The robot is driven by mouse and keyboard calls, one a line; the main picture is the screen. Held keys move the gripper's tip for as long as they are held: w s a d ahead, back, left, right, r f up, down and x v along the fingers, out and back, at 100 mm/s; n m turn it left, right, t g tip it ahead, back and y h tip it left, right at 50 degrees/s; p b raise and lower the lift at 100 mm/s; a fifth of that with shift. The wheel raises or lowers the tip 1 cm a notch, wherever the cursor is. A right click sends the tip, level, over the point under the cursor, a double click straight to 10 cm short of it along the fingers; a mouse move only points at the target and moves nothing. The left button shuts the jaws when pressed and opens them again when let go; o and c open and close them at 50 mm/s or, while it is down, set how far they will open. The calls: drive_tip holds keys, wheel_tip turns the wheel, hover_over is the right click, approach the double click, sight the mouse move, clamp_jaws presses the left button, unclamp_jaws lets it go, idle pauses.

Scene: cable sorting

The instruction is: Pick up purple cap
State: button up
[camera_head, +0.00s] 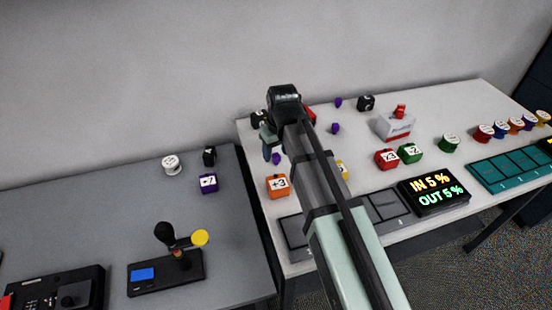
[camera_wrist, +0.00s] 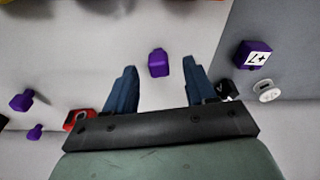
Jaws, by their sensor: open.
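Three small purple caps show. The nearest purple cap (camera_head: 276,159) lies on the light table just right of my gripper's fingers (camera_head: 267,150). In the wrist view this cap (camera_wrist: 158,63) appears between the two blue fingertips (camera_wrist: 160,70), with a gap on each side. My gripper is open and empty above the table; how high it is above the cap I cannot tell. The second cap (camera_head: 335,128) and third cap (camera_head: 338,102) lie farther back; they show at the left of the wrist view (camera_wrist: 22,101) (camera_wrist: 35,132).
A purple +7 block (camera_head: 208,183) and a white spool (camera_head: 171,164) stand on the grey table at left. An orange +3 block (camera_head: 277,186) is close to my gripper. Red (camera_head: 386,158) and green (camera_head: 410,152) blocks and a red-button box (camera_head: 395,126) stand right of my arm.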

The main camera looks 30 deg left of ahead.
drive_tip(key=shift+w+a+f, duration=0.15)
drive_tip(key=shift+f, duration=1.1)
drive_tip(key=shift+c, duration=0.3)
drive_tip(key=c, duration=1)
drive_tip(key=shift+o, duration=0.2)
drive_tip(key=shift+r, duration=0.15)
